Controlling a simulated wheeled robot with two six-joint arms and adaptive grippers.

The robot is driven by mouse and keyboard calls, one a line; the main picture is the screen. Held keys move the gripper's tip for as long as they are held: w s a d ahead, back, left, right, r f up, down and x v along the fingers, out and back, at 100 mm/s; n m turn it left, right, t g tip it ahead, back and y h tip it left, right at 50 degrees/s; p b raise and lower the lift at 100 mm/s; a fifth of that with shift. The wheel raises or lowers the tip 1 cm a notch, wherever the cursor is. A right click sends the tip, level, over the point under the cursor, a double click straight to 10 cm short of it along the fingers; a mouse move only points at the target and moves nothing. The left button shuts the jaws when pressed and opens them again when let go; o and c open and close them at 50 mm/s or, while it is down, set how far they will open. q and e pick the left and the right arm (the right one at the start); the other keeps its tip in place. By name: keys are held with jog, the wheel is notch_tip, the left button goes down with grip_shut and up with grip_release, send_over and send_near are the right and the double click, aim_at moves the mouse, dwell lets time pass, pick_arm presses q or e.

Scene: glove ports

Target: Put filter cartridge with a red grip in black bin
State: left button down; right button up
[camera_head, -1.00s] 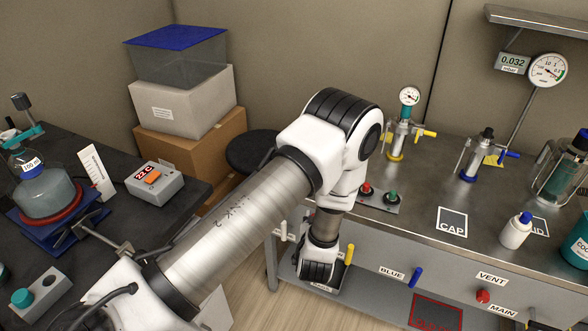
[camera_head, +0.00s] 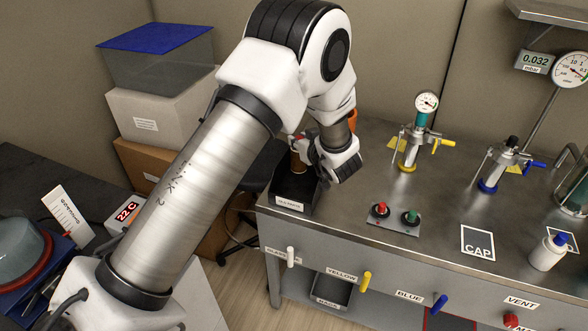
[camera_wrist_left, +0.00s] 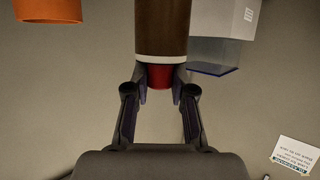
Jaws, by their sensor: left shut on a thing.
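The filter cartridge is a brown cylinder (camera_head: 298,162) with a red grip, seen at the black bin in the head view. My left gripper (camera_head: 304,146) is shut on the red grip. In the left wrist view the fingers (camera_wrist_left: 160,92) close on the red grip (camera_wrist_left: 160,76), and the brown body (camera_wrist_left: 162,28) extends away from them. The black bin (camera_head: 292,203) has a white front label and stands at the bench's left end. The cartridge's lower end is over or inside the bin; I cannot tell whether it touches the bottom. My right gripper is out of view.
An orange container (camera_head: 352,118) stands behind my wrist. A dark tray (camera_head: 332,291) sits below the bench front. Stacked boxes (camera_head: 152,120) stand at left.

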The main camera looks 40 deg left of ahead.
aim_at(303, 165)
pick_arm(q)
jog(key=f, duration=0.1)
jog(key=d+f, duration=0.1)
jog(key=f, duration=0.1)
jog(key=shift+s, duration=0.2)
jog(key=f, duration=0.2)
jog(key=a+f, duration=0.1)
jog(key=f, duration=0.1)
jog(key=shift+w+f, duration=0.15)
jog(key=shift+f, duration=0.05)
jog(key=shift+d, duration=0.2)
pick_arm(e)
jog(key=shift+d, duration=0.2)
pick_arm(q)
jog(key=shift+f, duration=0.15)
jog(key=c, duration=1)
grip_release()
